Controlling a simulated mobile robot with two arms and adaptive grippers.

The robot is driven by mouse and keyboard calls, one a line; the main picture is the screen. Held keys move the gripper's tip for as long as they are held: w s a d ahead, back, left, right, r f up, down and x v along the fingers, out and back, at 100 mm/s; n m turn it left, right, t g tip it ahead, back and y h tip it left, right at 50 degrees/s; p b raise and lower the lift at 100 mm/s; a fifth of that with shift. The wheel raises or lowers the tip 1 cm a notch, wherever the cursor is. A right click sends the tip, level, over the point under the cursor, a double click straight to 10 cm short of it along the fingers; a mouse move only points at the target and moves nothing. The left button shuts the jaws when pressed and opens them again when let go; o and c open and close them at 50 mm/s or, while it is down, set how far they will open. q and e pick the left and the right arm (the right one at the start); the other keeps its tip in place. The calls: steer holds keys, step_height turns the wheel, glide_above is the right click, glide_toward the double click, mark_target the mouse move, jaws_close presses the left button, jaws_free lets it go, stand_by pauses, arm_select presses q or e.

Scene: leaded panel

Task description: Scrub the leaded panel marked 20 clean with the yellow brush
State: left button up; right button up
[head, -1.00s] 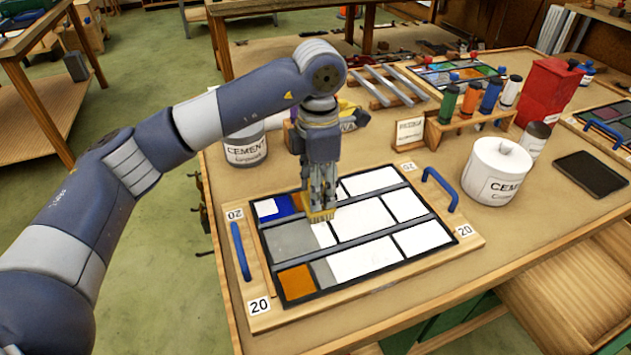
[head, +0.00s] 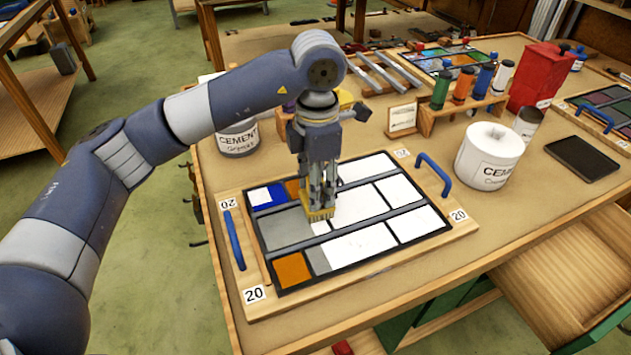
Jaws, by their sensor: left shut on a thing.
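The leaded panel marked 20 (head: 360,243) lies on a wooden board (head: 458,233) with a blue handle at each side. White covers most panes on its right and middle. My left gripper (head: 319,205) is shut on the yellow brush (head: 320,213), bristles down at the panel, by the edge between a grey pane and white ones. I cannot tell whether the bristles touch. The gripper hides part of the panel behind it. My right gripper is not in view.
A cement tub (head: 238,137) stands behind the board at left, and a white cement container (head: 489,156) at right. The near right tabletop is clear.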

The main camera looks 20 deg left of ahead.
mark_target(324, 209)
arm_select(q)
steer(key=shift+s, duration=0.1)
steer(key=shift+s+d+b, duration=0.3)
steer(key=shift+s+d, duration=0.65)
steer(key=shift+s, duration=0.1)
steer(key=shift+s+d+f+b, duration=0.1)
steer(key=shift+s+d+b, duration=0.2)
steer(key=shift+s+d, duration=0.55)
steer(key=shift+s, duration=0.4)
steer(key=shift+s+d, duration=0.1)
